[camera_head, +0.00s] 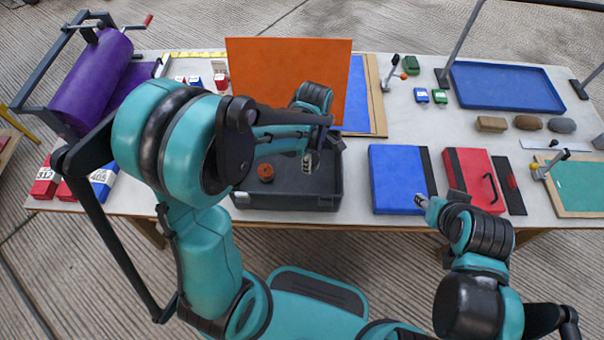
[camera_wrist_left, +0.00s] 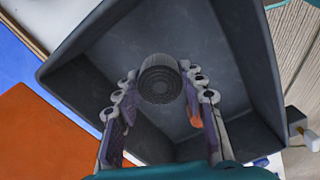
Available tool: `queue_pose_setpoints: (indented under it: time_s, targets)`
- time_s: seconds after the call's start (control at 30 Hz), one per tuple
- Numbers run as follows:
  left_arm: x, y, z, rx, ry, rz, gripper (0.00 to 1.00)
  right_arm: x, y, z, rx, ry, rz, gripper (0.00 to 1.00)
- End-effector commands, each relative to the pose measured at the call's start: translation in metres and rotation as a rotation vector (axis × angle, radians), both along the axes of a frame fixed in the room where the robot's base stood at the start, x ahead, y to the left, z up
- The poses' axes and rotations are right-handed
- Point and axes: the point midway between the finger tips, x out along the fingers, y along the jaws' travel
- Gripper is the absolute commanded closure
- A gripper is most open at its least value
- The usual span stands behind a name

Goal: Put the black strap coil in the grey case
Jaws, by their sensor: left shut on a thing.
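The grey case (camera_head: 240,200) stands open on the table near its front edge, left of the middle. It also fills much of the left wrist view (camera_wrist_left: 85,95). My left gripper (camera_head: 308,160) is over the case, pointing down into it. In the left wrist view the black strap coil (camera_wrist_left: 160,80) is round and ridged and sits between the fingers of my left gripper (camera_wrist_left: 158,90), which is shut on it. The coil cannot be made out in the head view. My right gripper (camera_head: 425,200) is by the blue case's front right; its finger opening is unclear.
An orange-red round thing (camera_head: 265,172) lies in the grey case. An orange panel (camera_head: 285,65) stands upright behind it. A blue case (camera_head: 398,178) and red case (camera_head: 470,170) lie to the right. A purple roll (camera_head: 90,80) is at the left.

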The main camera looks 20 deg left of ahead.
Motion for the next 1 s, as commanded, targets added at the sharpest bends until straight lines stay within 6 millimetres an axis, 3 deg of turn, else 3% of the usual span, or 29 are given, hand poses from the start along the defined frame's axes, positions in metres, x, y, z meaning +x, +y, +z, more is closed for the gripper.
queue_pose_setpoints:
  time_s: [0.03, 0.1, 0.27, 0.5, 0.87, 0.9, 0.97, 1.0]
  targets:
    - [0.0, 0.0, -0.014, 0.0, 0.0, -0.001, 0.9, 0.0, 0.0, -0.009, 0.0, 0.0, 0.0, 0.6]
    - [0.0, 0.0, -0.024, 0.0, 0.0, -0.001, 0.9, 0.0, 0.0, -0.012, 0.0, 0.0, 0.0, 0.6]
    - [0.0, 0.0, -0.035, 0.0, 0.0, -0.002, 0.9, 0.0, 0.0, -0.016, 0.0, 0.0, 0.0, 0.6]
    - [0.0, 0.0, -0.067, 0.0, 0.0, -0.003, 0.9, 0.0, 0.0, -0.031, 0.0, 0.0, 0.0, 0.6]
    - [0.0, 0.0, -0.07, 0.0, 0.0, -0.003, 0.9, 0.0, 0.0, -0.033, 0.0, 0.0, 0.0, 0.6]
    - [0.0, 0.0, -0.07, 0.0, 0.0, -0.003, 0.55, 0.0, 0.0, -0.033, 0.0, 0.0, 0.0, 0.6]
    - [0.0, 0.0, -0.069, 0.0, 0.0, -0.003, 0.39, 0.0, 0.0, -0.032, 0.0, 0.0, 0.0, 0.6]
    - [0.0, 0.0, -0.069, 0.0, 0.0, -0.003, 0.39, 0.0, 0.0, -0.032, 0.0, 0.0, 0.0, 0.6]
